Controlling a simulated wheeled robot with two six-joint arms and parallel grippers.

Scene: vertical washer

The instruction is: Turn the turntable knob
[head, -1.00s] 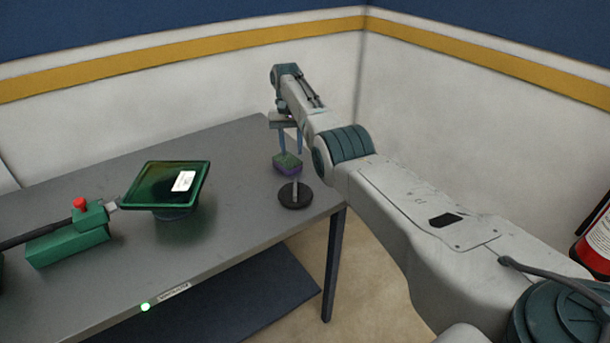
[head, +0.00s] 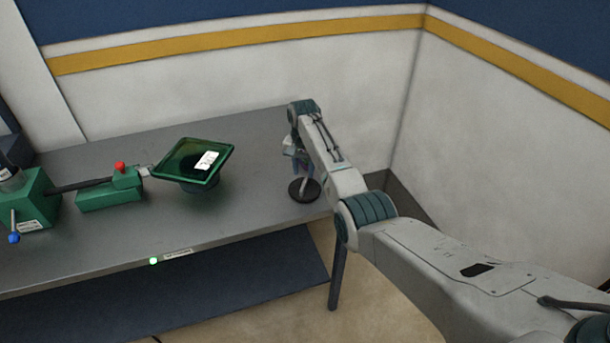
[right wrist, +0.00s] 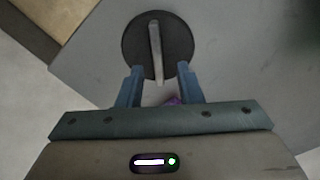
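A sliver of a purple piece (right wrist: 173,101) shows between the fingers; the rest is hidden by the hand. A green box (head: 35,203) at the far left carries a lever with a blue ball knob (head: 14,238). A red knob (head: 120,168) sits on a green block (head: 110,197). I cannot tell which is the turntable knob.
A tilted dark green square tray (head: 180,160) stands mid-table, joined to the block. The grey table (head: 120,243) has a free strip along its front. A white wall (head: 200,102) runs behind, with a corner at right.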

